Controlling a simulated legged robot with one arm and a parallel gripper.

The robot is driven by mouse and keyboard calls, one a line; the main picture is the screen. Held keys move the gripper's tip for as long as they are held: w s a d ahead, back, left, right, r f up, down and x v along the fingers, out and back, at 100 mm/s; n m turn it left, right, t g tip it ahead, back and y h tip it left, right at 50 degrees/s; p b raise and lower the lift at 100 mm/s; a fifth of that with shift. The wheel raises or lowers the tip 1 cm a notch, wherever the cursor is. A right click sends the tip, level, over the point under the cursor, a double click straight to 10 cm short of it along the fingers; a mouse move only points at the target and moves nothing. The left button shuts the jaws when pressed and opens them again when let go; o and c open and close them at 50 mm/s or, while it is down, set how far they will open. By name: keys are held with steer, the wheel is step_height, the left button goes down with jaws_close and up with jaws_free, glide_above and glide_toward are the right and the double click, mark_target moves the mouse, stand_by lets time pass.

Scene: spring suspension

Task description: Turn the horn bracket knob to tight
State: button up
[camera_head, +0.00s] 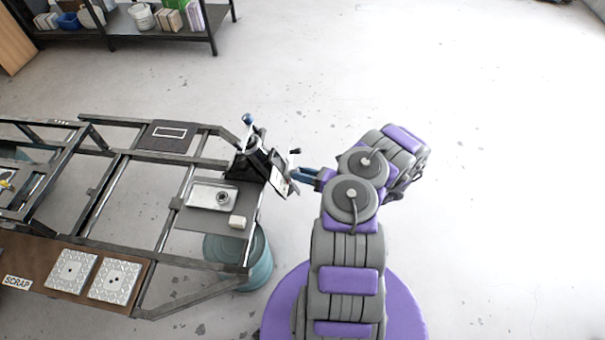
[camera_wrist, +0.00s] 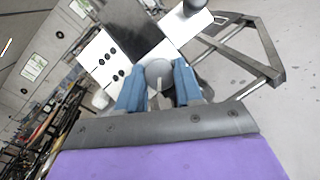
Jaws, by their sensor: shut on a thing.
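The horn bracket is a dark angled block (camera_head: 250,163) with a white plate (camera_head: 279,181) at the right end of the metal frame. In the wrist view the white plate (camera_wrist: 103,58) carries rows of black dots beside a dark strip (camera_wrist: 133,28). A round grey knob (camera_wrist: 159,73) with a pale line across it sits between my blue fingers. My gripper (camera_head: 292,180) reaches the plate from the right; the wrist view shows its fingers (camera_wrist: 158,88) shut on the knob. The knob's sides are partly hidden by the fingers, and I cannot read any tight mark.
A ball-topped lever (camera_head: 247,119) rises above the bracket, and a small dark handle (camera_head: 295,151) sticks out near my gripper. A grey tray (camera_head: 211,194) lies on the frame, with a teal drum (camera_head: 257,264) below. The floor to the right is clear.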

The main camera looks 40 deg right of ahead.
steer(key=m+h+p, duration=0.1)
steer(key=m, duration=0.3)
steer(key=m+g+h+p, duration=0.1)
steer(key=m+h, duration=0.1)
steer(key=m, duration=0.2)
steer(key=m+h+p, duration=0.1)
steer(key=m+h, duration=0.1)
steer(key=m, duration=0.2)
steer(key=shift+r+m+g, duration=0.2)
steer(key=shift+m+g, duration=0.2)
steer(key=shift+p, duration=0.3)
steer(key=o, duration=0.7)
steer(key=shift+c, duration=0.2)
steer(key=o, duration=0.4)
steer(key=shift+d+f, duration=0.15)
